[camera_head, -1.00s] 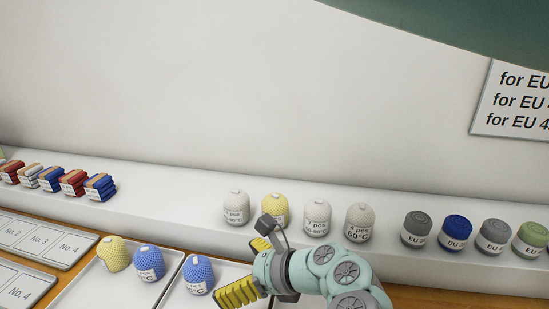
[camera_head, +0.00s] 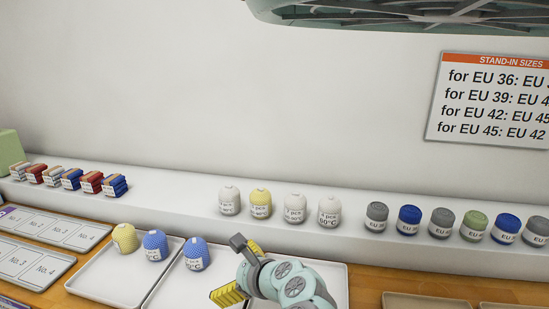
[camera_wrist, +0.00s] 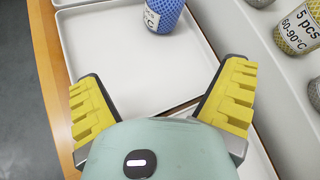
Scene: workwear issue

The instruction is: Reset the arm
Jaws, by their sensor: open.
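My gripper (camera_head: 240,272) has yellow ridged fingers and is at the lower middle of the head view. In the wrist view my gripper (camera_wrist: 165,103) is spread wide with nothing between its fingers. It hangs above a white tray (camera_wrist: 100,25). A blue patterned bundle (camera_wrist: 163,12) stands in that tray, beyond the fingertips and apart from them. The same blue bundle (camera_head: 196,256) shows in the head view, left of my gripper. Another blue bundle (camera_head: 155,246) and a yellow one (camera_head: 125,238) stand in the tray to its left.
A white ledge (camera_head: 170,205) along the wall carries folded stacks (camera_head: 92,182), pale and yellow labelled bundles (camera_head: 295,208), and darker rolls marked EU (camera_head: 409,220). A size sign (camera_head: 495,100) hangs on the wall. Numbered cards (camera_head: 50,228) lie at left. Empty trays (camera_head: 430,301) are at lower right.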

